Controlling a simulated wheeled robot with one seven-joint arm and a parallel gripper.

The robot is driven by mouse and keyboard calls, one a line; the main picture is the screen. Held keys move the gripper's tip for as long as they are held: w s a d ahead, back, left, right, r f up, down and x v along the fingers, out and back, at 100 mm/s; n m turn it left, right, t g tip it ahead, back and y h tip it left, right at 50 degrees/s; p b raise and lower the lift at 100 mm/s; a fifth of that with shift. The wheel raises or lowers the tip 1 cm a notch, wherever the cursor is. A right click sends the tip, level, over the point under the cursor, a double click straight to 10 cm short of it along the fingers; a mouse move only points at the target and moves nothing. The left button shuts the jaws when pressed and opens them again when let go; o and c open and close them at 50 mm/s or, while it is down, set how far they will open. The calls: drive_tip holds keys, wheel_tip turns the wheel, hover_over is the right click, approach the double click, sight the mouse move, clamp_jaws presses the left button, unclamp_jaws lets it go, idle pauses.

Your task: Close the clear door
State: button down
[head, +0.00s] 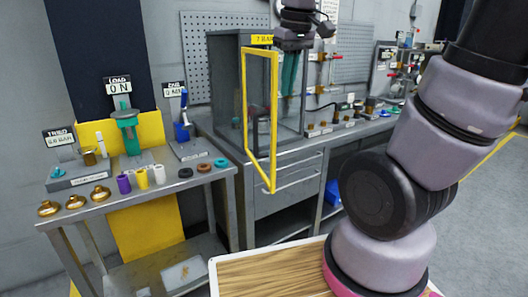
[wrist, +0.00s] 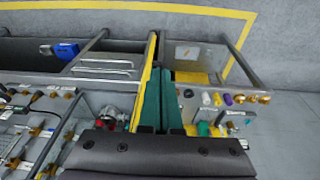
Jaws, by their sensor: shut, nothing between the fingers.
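The clear door (head: 260,118) has a yellow frame and stands swung out from the front of a grey cabinet (head: 226,85) on the bench. My gripper (head: 288,92) has teal fingers, pointing down just right of the door's frame in the head view, in front of the cabinet opening. The fingers are shut and empty. In the wrist view my gripper (wrist: 161,75) has the yellow door edge (wrist: 147,75) running close along the left finger. I cannot tell whether they touch.
A side table (head: 130,195) at left holds coloured cylinders, rings and brass parts. Drawers with bar handles (head: 290,182) sit below the cabinet. The bench to the right carries several valves and fittings (head: 330,120). A wooden-topped surface (head: 265,275) is at the front.

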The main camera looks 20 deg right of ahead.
drive_tip(key=w+a+f+n+g+h, duration=0.2)
drive_tip(key=w+a+f+n+h, duration=0.75)
drive_tip(key=a+f+n, duration=0.55)
approach(273, 156)
wheel_tip(273, 156, down, 4)
drive_tip(key=d, duration=0.3)
drive_tip(key=shift+w+d+f+n, duration=0.2)
drive_tip(key=shift+w+d+n, duration=0.15)
drive_tip(key=shift+d, duration=0.2)
drive_tip(key=shift+d, duration=0.1)
